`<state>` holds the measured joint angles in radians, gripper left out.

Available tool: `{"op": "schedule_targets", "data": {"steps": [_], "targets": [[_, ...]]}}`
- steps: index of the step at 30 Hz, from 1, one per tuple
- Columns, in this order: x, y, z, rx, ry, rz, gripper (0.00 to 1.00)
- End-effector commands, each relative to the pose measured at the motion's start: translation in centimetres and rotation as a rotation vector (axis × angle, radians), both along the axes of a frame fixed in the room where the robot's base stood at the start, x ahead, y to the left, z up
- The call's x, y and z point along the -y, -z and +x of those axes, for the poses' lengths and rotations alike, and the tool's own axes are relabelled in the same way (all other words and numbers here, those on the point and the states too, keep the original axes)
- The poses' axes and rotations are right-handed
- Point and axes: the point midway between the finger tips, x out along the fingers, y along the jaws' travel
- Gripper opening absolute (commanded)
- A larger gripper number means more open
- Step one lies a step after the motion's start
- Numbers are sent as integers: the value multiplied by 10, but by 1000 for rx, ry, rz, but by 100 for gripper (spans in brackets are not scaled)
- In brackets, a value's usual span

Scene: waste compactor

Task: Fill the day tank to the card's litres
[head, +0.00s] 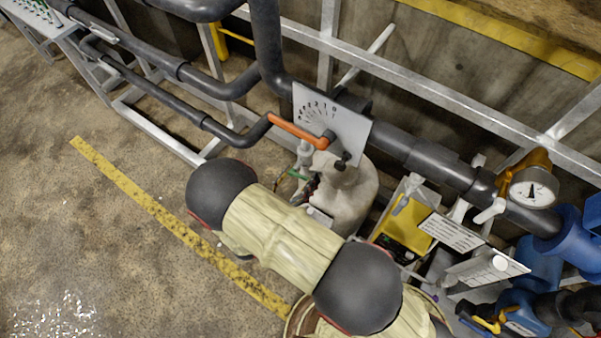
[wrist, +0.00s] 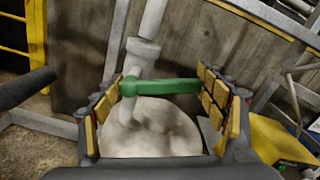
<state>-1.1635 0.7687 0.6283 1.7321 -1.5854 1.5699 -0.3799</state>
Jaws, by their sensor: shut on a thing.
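My gripper (wrist: 162,87) has its yellow-padded fingers on either side of a green lever (wrist: 168,86) and is shut on it. The lever sits at a pale vertical pipe (wrist: 142,50). Behind it is a pale, mottled rounded body (wrist: 150,132); I cannot tell whether it is the day tank. In the head view, the green lever (head: 297,174) shows as a small piece beside my arm, which hides most of my gripper. A white card (head: 452,232) and a white board (head: 487,268) stand at the right, their writing too small to read.
An orange lever (head: 298,132) crosses in front of a numbered dial plate (head: 348,128) on the dark pipe. A round gauge (head: 533,188) is at the right. A yellow box (head: 405,232) stands beside my arm. The floor left of the yellow line (head: 150,208) is clear.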

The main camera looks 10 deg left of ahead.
Motion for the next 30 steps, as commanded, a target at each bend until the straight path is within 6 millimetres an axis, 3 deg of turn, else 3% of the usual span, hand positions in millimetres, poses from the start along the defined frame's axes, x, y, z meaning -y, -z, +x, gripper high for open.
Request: {"op": "schedule_targets", "data": {"steps": [13,14,23,30], "targets": [[-2,-2,1,-25,-1,-61,27],[-2,-2,1,-24,-1,-60,74],[-2,-2,1,-24,0,-60,91],[-1,-2,1,-24,0,-60,92]]}}
